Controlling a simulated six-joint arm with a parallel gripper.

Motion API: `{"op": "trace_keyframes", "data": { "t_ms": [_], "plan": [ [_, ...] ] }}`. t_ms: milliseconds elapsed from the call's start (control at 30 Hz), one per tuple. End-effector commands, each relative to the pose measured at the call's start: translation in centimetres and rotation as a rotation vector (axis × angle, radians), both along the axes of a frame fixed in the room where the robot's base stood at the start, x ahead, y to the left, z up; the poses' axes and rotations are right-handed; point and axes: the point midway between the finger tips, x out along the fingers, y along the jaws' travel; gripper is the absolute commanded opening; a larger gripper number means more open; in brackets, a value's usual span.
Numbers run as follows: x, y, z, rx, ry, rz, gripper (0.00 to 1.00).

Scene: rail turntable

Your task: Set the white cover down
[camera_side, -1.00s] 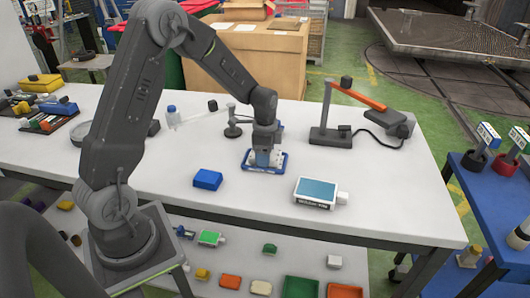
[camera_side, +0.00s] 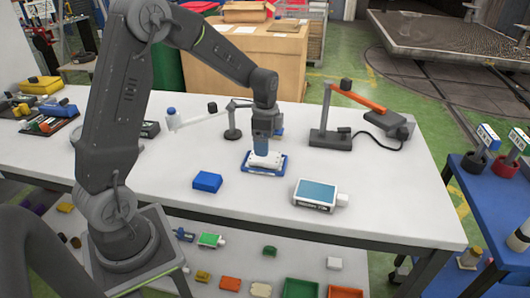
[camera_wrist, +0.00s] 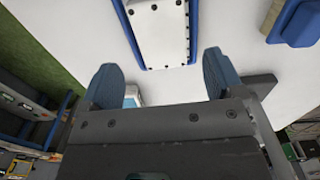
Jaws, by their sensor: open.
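The white cover (camera_side: 266,160) lies in the blue-rimmed holder (camera_side: 250,170) on the white table. In the wrist view the cover (camera_wrist: 158,30) is a flat white plate with dark screws along its edge, framed by the blue rim (camera_wrist: 128,28); its far part is cut off by the picture edge. My gripper (camera_side: 268,143) is above the cover in the side view. In the wrist view my gripper (camera_wrist: 163,82) has its two blue fingers wide apart, with nothing held between them and the cover beyond the tips.
A blue block (camera_side: 207,181) lies to the left of the holder. A white device with a teal screen (camera_side: 316,193) lies to its right. A stand with an orange arm (camera_side: 355,96) is behind to the right. The table front (camera_side: 258,208) is bare.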

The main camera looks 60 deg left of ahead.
Motion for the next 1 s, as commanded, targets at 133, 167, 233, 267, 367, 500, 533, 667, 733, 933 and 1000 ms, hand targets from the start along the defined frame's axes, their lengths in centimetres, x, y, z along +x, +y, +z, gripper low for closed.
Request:
{"op": "trace_keyframes", "data": {
  "t_ms": [133, 167, 233, 267, 367, 500, 533, 667, 733, 933, 1000],
  "plan": [
    [0.1, 0.1, 3.3, 0.003, -0.006, 0.000, 0.87],
    [0.1, 0.1, 3.8, 0.003, -0.006, 0.000, 0.87],
    [0.1, 0.1, 4.9, 0.003, -0.006, 0.000, 0.87],
    [0.1, 0.1, 5.3, 0.003, -0.006, 0.000, 0.87],
    [0.1, 0.1, 6.2, 0.002, -0.005, 0.000, 0.87],
    [-0.4, -0.6, 7.5, 0.007, -0.018, 0.020, 0.87],
    [-0.7, -1.0, 8.0, 0.010, -0.028, 0.032, 0.87],
    [-3.1, -3.8, 10.9, 0.023, -0.100, 0.135, 0.87],
    [-5.2, -5.8, 12.7, 0.023, -0.152, 0.214, 0.87],
    [-12.0, -10.7, 15.5, -0.025, -0.306, 0.453, 0.87],
    [-14.3, -12.0, 15.8, -0.057, -0.353, 0.531, 0.87]
  ]
}}
